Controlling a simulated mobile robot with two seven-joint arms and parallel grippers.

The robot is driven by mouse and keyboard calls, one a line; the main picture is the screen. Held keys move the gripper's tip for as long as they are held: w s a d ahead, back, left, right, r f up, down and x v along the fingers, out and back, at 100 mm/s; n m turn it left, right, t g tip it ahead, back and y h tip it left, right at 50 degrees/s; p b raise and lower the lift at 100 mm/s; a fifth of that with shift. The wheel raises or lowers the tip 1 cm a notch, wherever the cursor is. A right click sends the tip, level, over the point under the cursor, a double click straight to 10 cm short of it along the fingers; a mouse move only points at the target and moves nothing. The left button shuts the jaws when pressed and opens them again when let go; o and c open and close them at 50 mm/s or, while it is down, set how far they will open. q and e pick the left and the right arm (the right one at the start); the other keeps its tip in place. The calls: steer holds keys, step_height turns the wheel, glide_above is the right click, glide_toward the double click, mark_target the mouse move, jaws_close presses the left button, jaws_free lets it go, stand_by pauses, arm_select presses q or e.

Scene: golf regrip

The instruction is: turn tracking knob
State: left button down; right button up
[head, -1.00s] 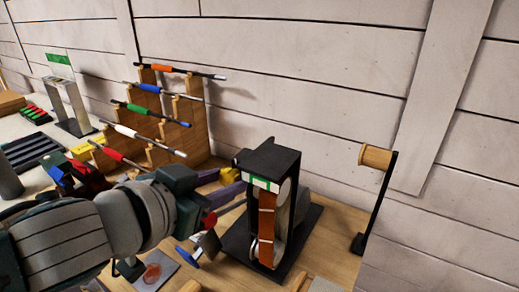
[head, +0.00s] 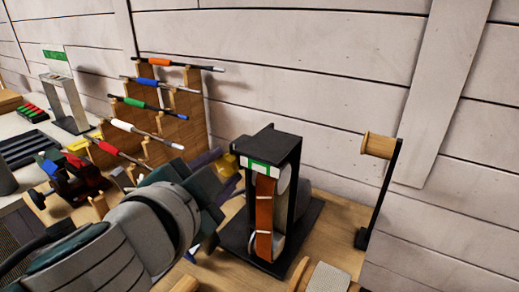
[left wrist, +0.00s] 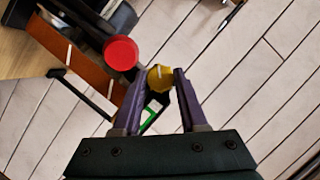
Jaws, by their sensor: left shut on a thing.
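The yellow tracking knob (head: 229,165) sits at the upper left side of the black belt machine (head: 297,158), which carries a brown belt (head: 265,215). In the left wrist view the knob (left wrist: 160,77) is between the purple fingers of my left gripper (left wrist: 160,86), which is shut on it. In the head view my left gripper (head: 218,168) comes in from the left at the knob, with its wrist hiding part of it. A round red button (left wrist: 121,52) is close beside the left finger in the left wrist view. My right gripper is in neither view.
A wooden rack (head: 172,105) with several clubs' shafts stands behind my left arm. A wooden roller on a black crank (head: 378,145) is at the right. A red-and-blue vise (head: 70,178) stands at the left. The plank wall is close behind the machine.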

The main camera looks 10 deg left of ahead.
arm_select(q)
steer(key=shift+m+b, duration=0.35)
steer(key=shift+m, duration=0.05)
steer(key=shift+t, duration=0.3)
steer(key=shift+c, duration=2.3)
jaws_free()
steer(key=b+v, duration=0.1)
steer(key=v, duration=0.9)
steer(key=shift+d, duration=0.2)
